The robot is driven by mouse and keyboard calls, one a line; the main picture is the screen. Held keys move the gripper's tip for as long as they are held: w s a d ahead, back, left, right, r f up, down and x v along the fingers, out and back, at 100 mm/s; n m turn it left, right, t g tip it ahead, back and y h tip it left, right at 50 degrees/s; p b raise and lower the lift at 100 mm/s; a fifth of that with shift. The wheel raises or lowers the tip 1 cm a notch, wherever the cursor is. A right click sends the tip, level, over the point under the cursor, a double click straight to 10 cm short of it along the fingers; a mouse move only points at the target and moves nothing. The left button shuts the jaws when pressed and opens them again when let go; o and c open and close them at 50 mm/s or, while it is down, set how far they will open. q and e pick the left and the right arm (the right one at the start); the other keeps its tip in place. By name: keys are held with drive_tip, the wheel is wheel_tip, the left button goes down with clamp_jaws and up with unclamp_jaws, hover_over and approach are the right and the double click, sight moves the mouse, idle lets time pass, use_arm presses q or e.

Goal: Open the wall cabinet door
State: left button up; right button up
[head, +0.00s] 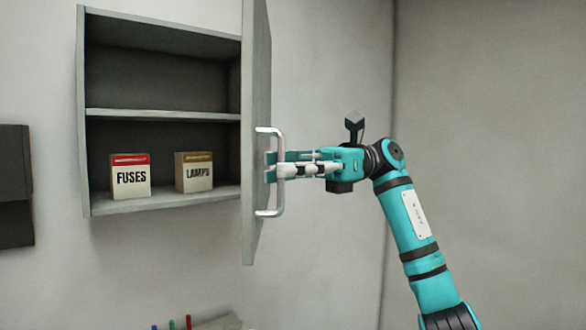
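The wall cabinet (82,120) is grey, with one shelf, and its inside shows. Its door (256,80) is hinged on the right and stands swung well out from the front, seen nearly edge-on. A silver bar handle (281,200) is on the door's outer face. My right gripper (272,166) comes from the right at the handle, its fingers around the middle of the bar and close to the door. The fingers look closed about the bar. My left gripper is not in view.
Inside the cabinet are a FUSES box (130,178) and a LAMPS box (194,173) on the bottom. A dark grey object (14,185) is on the wall at far left. Coloured pens (188,322) show at the bottom edge. The wall right of the door is bare.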

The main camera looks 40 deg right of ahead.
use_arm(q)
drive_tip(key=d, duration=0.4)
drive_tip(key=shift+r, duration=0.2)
use_arm(e)
drive_tip(key=s+d, duration=0.1)
drive_tip(key=d, duration=1.5)
drive_tip(key=shift+s+f, duration=0.3)
drive_tip(key=shift+s, duration=0.05)
drive_tip(key=shift+d, duration=0.15)
